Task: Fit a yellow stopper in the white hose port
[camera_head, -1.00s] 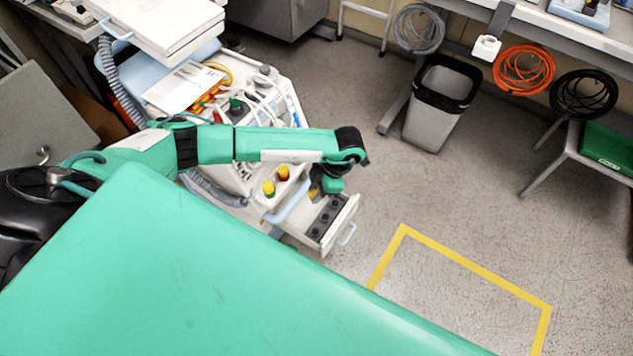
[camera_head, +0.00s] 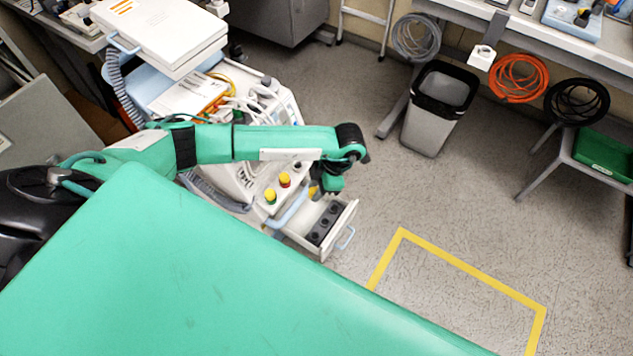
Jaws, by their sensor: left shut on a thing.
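My left gripper (camera_head: 328,186) hangs over the open white drawer (camera_head: 350,215), its fingers partly hidden by its own wrist. It is shut on a small yellow piece (camera_head: 313,191), seemingly a yellow stopper, only partly visible. A yellow-topped piece with a green base (camera_head: 270,197) and one with a red base (camera_head: 285,180) stand on the white cart beside the drawer. The white hose port cannot be made out for certain; a white block (camera_head: 482,58) hangs at the bench edge, upper right. My right gripper is out of view.
The drawer holds a dark socketed insert (camera_head: 324,223). The white cart (camera_head: 283,95) carries hoses and papers. A grey bin (camera_head: 438,105), orange coil (camera_head: 518,78), black coil (camera_head: 576,101) and green tray (camera_head: 606,152) are to the right. The floor between is clear, with yellow tape (camera_head: 470,270).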

